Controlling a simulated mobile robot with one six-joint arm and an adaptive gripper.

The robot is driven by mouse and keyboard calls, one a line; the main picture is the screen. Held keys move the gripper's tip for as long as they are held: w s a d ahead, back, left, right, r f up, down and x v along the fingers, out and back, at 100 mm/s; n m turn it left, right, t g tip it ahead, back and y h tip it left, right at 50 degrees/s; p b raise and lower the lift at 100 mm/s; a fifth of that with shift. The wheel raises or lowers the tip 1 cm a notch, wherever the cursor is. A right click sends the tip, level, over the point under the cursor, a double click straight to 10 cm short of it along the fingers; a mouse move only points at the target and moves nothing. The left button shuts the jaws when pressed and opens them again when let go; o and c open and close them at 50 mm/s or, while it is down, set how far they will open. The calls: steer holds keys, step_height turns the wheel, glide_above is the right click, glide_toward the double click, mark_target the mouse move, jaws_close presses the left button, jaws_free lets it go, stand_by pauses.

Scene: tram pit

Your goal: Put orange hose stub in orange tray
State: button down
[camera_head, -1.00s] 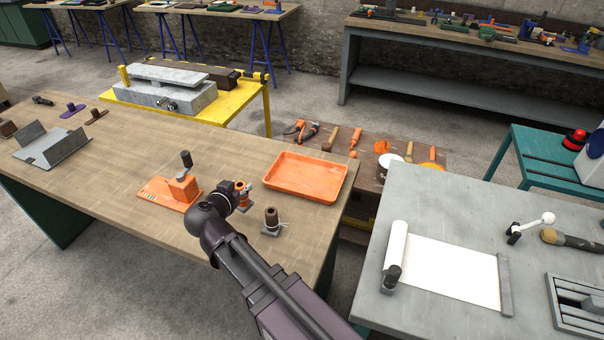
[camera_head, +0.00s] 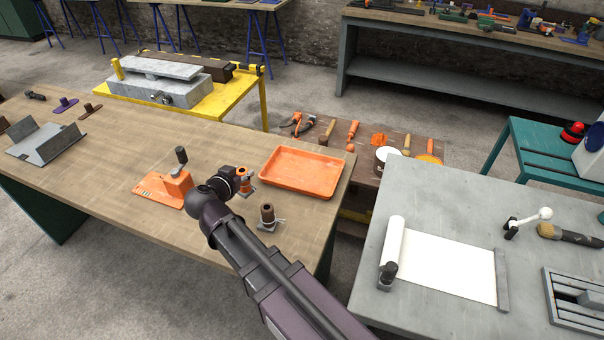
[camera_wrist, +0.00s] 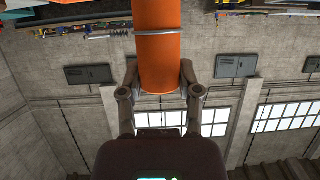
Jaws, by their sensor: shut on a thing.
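The orange hose stub (camera_head: 246,176) is an orange cylinder with a metal clamp around it. My gripper (camera_head: 238,180) is shut on it from the left in the head view. In the wrist view the stub (camera_wrist: 158,45) stands between both fingers, its clamp band showing above the fingertips. In the head view the wrist hides part of the stub, and I cannot tell its exact height over the bench. The orange tray (camera_head: 301,188) lies flat and empty on the wooden bench, just right of the stub.
A brown hose stub (camera_head: 267,213) stands on the wooden bench (camera_head: 110,130) close in front of the held stub. An orange block with a lever (camera_head: 165,188) is to the left. A grey bent sheet (camera_head: 45,145) lies far left. The bench's right edge is just beyond the tray.

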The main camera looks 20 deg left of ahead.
steer(key=w+d+r+m+g+h+p, duration=0.1)
steer(key=w+d+r+m+h+p, duration=0.1)
steer(key=w, duration=0.6)
steer(key=w+d+r+m+h+p, duration=0.2)
steer(key=w+d+m+h, duration=0.2)
steer(key=w, duration=0.5)
steer(key=shift+w+d+r+g+h, duration=0.15)
steer(key=shift+d+g+h, duration=0.15)
steer(key=shift+g+h, duration=0.1)
step_height(320, 180, down, 6)
steer(key=b, duration=0.6)
steer(key=shift+f+b, duration=0.25)
steer(key=shift+b, duration=0.05)
steer(key=shift+f+b, duration=1.75)
steer(key=shift+f, duration=0.2)
